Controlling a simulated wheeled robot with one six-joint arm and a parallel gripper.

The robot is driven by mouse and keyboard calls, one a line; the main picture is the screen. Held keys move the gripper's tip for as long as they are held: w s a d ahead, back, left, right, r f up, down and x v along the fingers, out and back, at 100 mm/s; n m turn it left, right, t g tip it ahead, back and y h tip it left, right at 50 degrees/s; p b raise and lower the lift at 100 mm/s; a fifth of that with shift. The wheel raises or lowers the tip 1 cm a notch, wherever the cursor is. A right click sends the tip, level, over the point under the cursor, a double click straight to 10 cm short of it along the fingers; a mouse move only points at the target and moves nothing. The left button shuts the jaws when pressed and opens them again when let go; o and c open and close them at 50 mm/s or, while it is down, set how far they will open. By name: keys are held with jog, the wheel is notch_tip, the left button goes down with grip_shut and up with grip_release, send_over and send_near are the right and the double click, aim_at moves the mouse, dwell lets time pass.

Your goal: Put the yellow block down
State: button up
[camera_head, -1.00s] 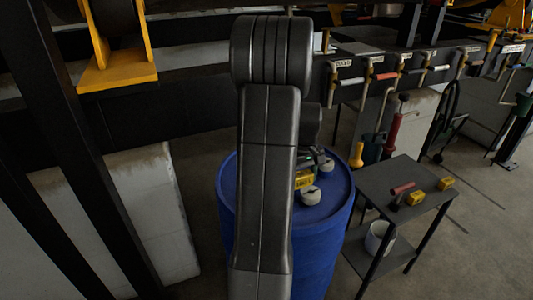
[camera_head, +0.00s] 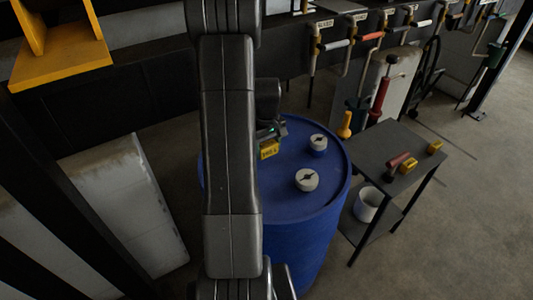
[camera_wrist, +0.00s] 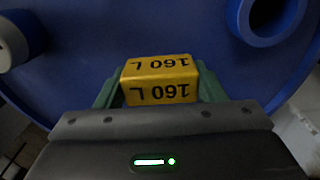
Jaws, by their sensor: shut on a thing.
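The yellow block (camera_head: 269,149) is marked "160 L" and is held in my gripper (camera_head: 272,132) over the left part of the blue drum's top (camera_head: 285,203). In the wrist view the block (camera_wrist: 160,78) sits between the two green fingers of my gripper (camera_wrist: 160,88), which is shut on it. Blue drum top lies behind the block there. I cannot tell whether the block touches the drum. My arm hides the drum's left side in the head view.
Two pale round caps (camera_head: 307,180) (camera_head: 318,143) stand on the drum, right of the block. A blue ring (camera_wrist: 268,39) shows in the wrist view. A dark side table (camera_head: 395,152) holds a red-handled tool (camera_head: 397,162) and two yellow blocks (camera_head: 408,165) (camera_head: 435,147). A white bucket (camera_head: 368,204) sits below.

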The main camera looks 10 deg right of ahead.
aim_at(267, 156)
jog(key=shift+f, duration=1.85)
jog(key=shift+f, duration=0.2)
jog(key=o, duration=1)
jog(key=shift+r, duration=0.1)
notch_tip(267, 156, up, 12)
jog(key=shift+r+b, duration=0.1)
jog(key=shift+b, duration=0.2)
